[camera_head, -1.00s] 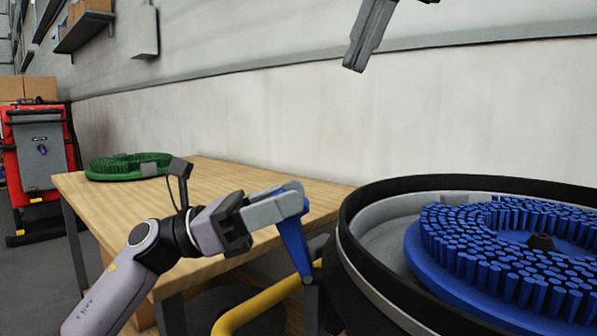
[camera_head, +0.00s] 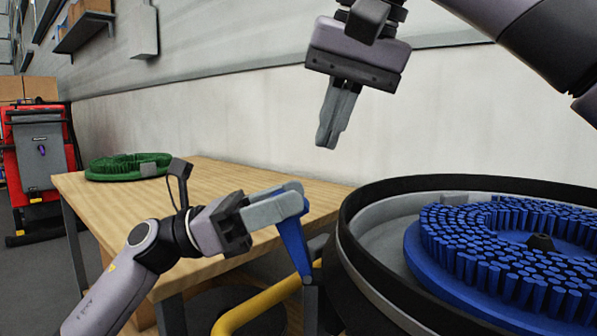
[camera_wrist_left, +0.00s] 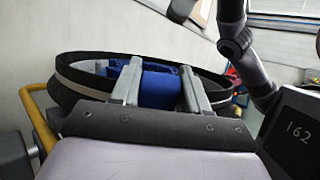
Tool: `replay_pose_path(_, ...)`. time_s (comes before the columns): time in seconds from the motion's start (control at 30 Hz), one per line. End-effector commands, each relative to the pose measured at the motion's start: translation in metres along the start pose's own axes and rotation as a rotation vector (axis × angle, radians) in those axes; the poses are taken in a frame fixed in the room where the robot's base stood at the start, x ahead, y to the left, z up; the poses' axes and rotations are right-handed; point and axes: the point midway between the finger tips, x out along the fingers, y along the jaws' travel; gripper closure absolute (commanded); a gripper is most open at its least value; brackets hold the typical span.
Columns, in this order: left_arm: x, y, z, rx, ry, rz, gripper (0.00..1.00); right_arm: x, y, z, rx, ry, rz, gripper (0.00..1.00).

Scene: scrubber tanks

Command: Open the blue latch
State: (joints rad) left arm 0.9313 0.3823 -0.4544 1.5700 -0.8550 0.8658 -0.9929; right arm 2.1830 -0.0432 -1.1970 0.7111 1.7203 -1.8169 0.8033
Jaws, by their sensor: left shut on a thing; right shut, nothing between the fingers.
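The blue latch (camera_head: 293,246) is a slanting blue lever beside the black-rimmed round tank housing (camera_head: 352,240). My left gripper (camera_head: 287,203) is shut on the upper end of the latch. In the left wrist view the blue latch (camera_wrist_left: 158,90) lies between the two grey fingers of my left gripper (camera_wrist_left: 160,88). The latch's lower end is near a dark post by the yellow tube. My right gripper (camera_head: 328,138) is shut and empty, pointing down in the air in front of the wall, above and left of the housing.
A blue round brush (camera_head: 500,250) sits inside the housing. A wooden table (camera_head: 240,180) stands behind my left arm, with a green brush (camera_head: 125,166) on it. A yellow tube (camera_head: 255,306) curves below the latch. A red and grey machine (camera_head: 40,150) stands far left.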

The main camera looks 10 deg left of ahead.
Motion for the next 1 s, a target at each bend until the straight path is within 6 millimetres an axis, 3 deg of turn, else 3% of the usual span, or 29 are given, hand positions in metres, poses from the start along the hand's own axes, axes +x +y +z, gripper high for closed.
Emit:
replay_pose_path(0.2, 0.000, 0.000, 0.002, 0.002, -0.002, 0.001, 1.00, 0.042, -0.003, 0.002, -0.002, -0.001, 0.002, 1.00)
replay_pose_path(0.4, 0.000, 0.000, 0.001, 0.002, -0.002, 0.001, 1.00, 0.062, -0.016, 0.007, 0.001, 0.000, 0.000, 1.00)
replay_pose_path(1.0, 0.000, 0.000, 0.001, 0.002, -0.002, 0.000, 1.00, 0.073, -0.025, 0.010, -0.001, -0.003, -0.002, 1.00)
